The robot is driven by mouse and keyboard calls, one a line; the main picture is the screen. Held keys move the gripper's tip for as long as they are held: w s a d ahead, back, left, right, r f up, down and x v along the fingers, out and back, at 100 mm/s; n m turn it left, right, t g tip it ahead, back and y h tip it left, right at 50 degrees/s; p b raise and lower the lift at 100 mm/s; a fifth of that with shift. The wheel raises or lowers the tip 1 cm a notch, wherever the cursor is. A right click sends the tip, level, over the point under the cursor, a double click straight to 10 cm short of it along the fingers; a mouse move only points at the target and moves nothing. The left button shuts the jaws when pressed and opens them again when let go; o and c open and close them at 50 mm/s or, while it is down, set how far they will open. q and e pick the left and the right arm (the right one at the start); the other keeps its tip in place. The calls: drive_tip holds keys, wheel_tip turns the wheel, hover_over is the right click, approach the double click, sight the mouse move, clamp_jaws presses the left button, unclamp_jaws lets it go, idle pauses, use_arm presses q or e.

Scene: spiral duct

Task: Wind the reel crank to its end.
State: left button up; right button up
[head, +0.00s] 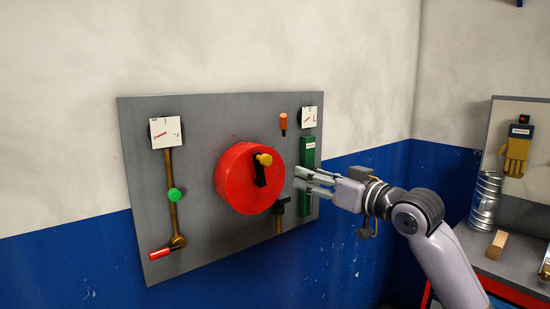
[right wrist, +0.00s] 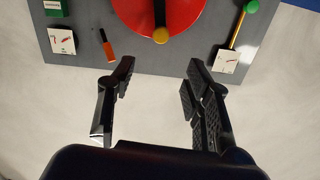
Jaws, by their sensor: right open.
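The red reel (head: 235,180) is a round drum on the grey wall panel. Its black crank arm (head: 259,176) points up from near the middle of its face and ends in a yellow knob (head: 264,159). My right gripper (head: 298,178) is open and empty, to the right of the reel and apart from the knob. In the right wrist view the picture is turned over: the yellow knob (right wrist: 161,35) and the reel (right wrist: 180,12) show beyond the two spread fingers (right wrist: 160,68). My left gripper is not in view.
The grey panel (head: 205,120) also carries two white gauges (head: 166,132), a brass rod with a green knob (head: 174,194), a red handle (head: 160,253), an orange handle (head: 283,122) and a green box (head: 307,152). A bench with a spiral duct (head: 485,200) stands at right.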

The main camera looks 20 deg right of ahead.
sight(269, 161)
drive_tip(key=p+x, duration=0.5)
drive_tip(key=x, duration=1.2)
drive_tip(key=shift+w+p, duration=0.25)
drive_tip(key=shift+p, duration=0.15)
drive_tip(key=shift+f, duration=0.1)
drive_tip(key=shift+c, duration=0.2)
drive_tip(key=shift+a, duration=0.15)
drive_tip(key=c, duration=0.7)
clamp_jaws()
